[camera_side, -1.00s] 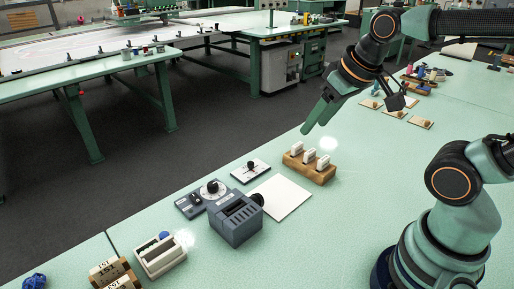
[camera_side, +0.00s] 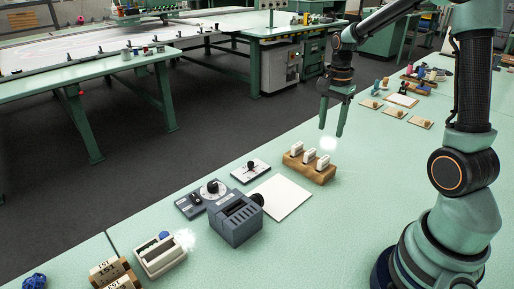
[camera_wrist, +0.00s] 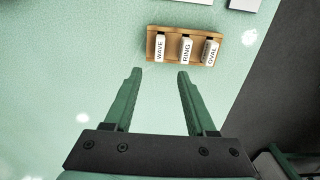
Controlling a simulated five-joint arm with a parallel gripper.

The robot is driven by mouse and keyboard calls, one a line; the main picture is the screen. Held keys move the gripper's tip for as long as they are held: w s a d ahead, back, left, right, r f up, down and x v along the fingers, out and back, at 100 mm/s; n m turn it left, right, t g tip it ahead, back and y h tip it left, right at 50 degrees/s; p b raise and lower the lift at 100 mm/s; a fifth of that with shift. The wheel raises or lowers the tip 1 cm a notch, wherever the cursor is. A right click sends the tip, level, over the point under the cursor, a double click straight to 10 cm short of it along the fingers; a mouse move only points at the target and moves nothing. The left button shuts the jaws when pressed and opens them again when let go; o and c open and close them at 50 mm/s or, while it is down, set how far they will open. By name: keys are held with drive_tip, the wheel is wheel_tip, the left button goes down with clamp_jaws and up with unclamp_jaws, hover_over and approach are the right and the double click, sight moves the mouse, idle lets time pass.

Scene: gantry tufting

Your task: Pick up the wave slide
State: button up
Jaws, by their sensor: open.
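The wave slide (camera_wrist: 160,48) is a white piece labelled WAVE, standing in the left place of a wooden rack (camera_wrist: 222,62) in the wrist view. Beside it in the rack stand the ring slide (camera_wrist: 186,50) and the oval slide (camera_wrist: 210,51), both white with dark lettering. The same rack (camera_side: 318,177) shows in the side view, with its lettering unreadable there. My gripper (camera_wrist: 157,75) is open and empty, its fingers pointing toward the rack and apart from it. In the side view my gripper (camera_side: 331,133) hangs above the table, beyond and above the rack.
A white sheet (camera_side: 281,197) and a grey box device (camera_side: 236,218) lie left of the rack. A dial panel (camera_side: 203,196) and a small lever plate (camera_side: 250,171) are near them. Several wooden plates (camera_side: 394,112) lie farther back. The table right of the rack is clear.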

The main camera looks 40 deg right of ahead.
hover_over(324, 158)
drive_tip(key=f, duration=0.6)
drive_tip(key=shift+s+d, duration=0.1)
drive_tip(key=shift+d, duration=0.15)
drive_tip(key=shift+a+f, duration=0.15)
drive_tip(key=shift+f, duration=1.2)
drive_tip(key=shift+a+f, duration=0.15)
drive_tip(key=shift+f, duration=1.2)
clamp_jaws()
